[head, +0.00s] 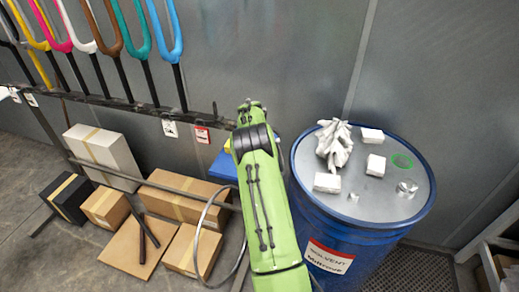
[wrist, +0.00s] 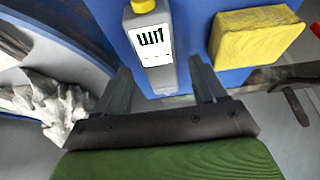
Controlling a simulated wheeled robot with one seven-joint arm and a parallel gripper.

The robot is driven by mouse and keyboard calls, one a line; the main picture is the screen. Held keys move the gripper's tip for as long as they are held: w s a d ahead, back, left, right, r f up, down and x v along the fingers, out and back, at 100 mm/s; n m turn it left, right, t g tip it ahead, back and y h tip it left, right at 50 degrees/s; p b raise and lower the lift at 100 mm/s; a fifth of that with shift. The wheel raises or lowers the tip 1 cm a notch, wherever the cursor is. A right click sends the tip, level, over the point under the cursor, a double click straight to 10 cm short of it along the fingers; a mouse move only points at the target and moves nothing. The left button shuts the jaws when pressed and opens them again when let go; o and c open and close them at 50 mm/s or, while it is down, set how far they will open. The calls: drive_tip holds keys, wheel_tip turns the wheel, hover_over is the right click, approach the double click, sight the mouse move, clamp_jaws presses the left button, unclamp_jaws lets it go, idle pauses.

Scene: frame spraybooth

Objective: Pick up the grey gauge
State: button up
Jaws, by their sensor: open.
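A grey block-shaped device with a white label, dark markings and a yellow top, which looks like the grey gauge (wrist: 153,72), is in the upper middle of the wrist view, against a blue surface (wrist: 192,20). My gripper (wrist: 160,66) is open, with one dark finger to each side of the gauge's lower part in the picture. I see no grip on it, and I cannot tell how far the fingers are from it in depth. In the head view my green arm hides the gauge and the fingers.
A yellow sponge-like block (wrist: 255,37) lies right of the gauge. Cardboard boxes (head: 180,190) lie on the floor at left.

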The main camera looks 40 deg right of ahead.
drive_tip(key=shift+x, duration=1)
drive_tip(key=shift+r, duration=0.1)
drive_tip(key=shift+c, duration=1.1)
drive_tip(key=c, duration=0.9)
wheel_tip(320, 180, up, 10)
drive_tip(key=shift+c, duration=0.2)
